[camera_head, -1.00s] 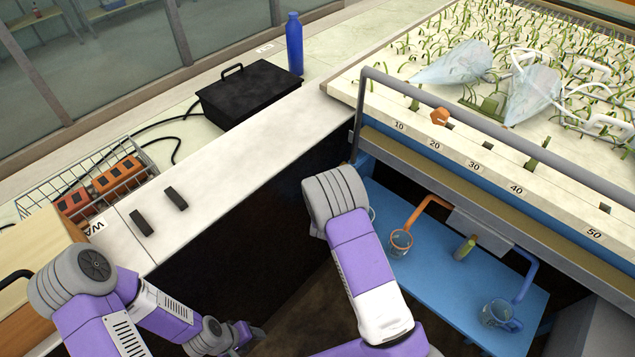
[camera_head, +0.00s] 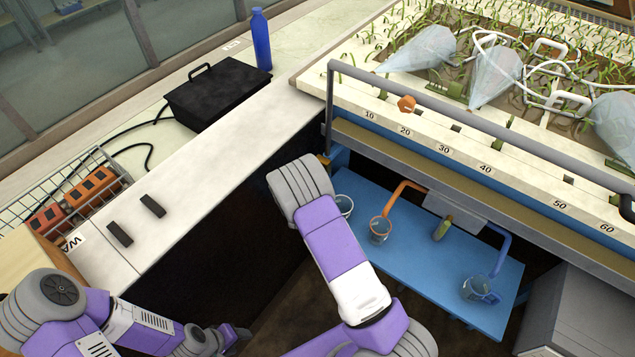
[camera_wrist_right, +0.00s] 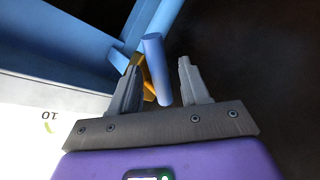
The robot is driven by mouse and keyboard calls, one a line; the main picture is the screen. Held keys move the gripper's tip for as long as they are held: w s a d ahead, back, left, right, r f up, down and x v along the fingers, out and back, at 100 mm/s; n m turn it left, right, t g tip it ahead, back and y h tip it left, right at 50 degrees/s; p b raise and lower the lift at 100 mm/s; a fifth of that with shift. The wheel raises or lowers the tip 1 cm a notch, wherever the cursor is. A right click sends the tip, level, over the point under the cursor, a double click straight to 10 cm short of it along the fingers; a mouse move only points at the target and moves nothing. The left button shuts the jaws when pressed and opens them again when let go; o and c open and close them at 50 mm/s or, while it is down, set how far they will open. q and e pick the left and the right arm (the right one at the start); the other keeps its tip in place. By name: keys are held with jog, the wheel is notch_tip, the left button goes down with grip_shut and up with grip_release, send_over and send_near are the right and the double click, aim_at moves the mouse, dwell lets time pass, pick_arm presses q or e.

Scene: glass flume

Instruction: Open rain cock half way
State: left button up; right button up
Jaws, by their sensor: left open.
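In the right wrist view a short blue cylinder (camera_wrist_right: 157,70) stands between the fingers of my right gripper (camera_wrist_right: 160,63), with a yellow-orange lever-like piece (camera_wrist_right: 148,82) beside it. They look like the rain cock, but no label shows. The fingers are open; the right one is clearly apart from the cylinder. The left one overlaps the yellow piece, and contact cannot be told. In the head view a small yellow piece (camera_head: 323,160) shows at the flume's near left corner, beside my right wrist, which hides the right fingers. My left gripper (camera_head: 240,333) is low at bottom left, open and empty.
The flume's white edge (camera_head: 470,157) carries numbers, an orange knob (camera_head: 406,104) and a grey rail (camera_head: 450,115). Below, a blue shelf (camera_head: 400,262) holds beakers under coloured pipes. A black box (camera_head: 232,92) and blue bottle (camera_head: 261,40) stand on the bench.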

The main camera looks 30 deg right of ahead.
jog(key=p+v, duration=0.1)
jog(key=v, duration=0.6)
jog(key=shift+s+a, duration=0.15)
jog(key=shift+s, duration=0.05)
dwell(0.4)
